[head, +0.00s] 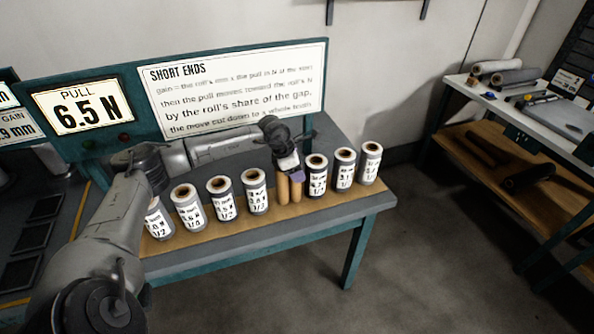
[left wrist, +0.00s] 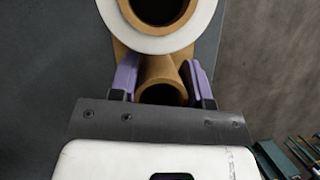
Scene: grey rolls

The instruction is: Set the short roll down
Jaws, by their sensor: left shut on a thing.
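My left gripper (head: 290,178) is at the row of rolls on the table, its purple fingers pointing down. In the left wrist view, the gripper (left wrist: 162,82) is shut on a bare brown cardboard tube (left wrist: 162,70), apparently the short roll. In the head view, two brown upright cylinders (head: 283,190) show just below the fingers; I cannot tell which is held, or whether it touches the mat. A larger pale roll (left wrist: 192,38) with a brown core stands close beyond the tube. My right gripper is not in view.
Several labelled upright rolls stand on a brown mat (head: 285,212), including one left (head: 255,192) and one right (head: 316,178) of the gripper. The table (head: 330,219) has a bare front strip. A sign board (head: 236,88) stands behind; shelves (head: 520,85) are at right.

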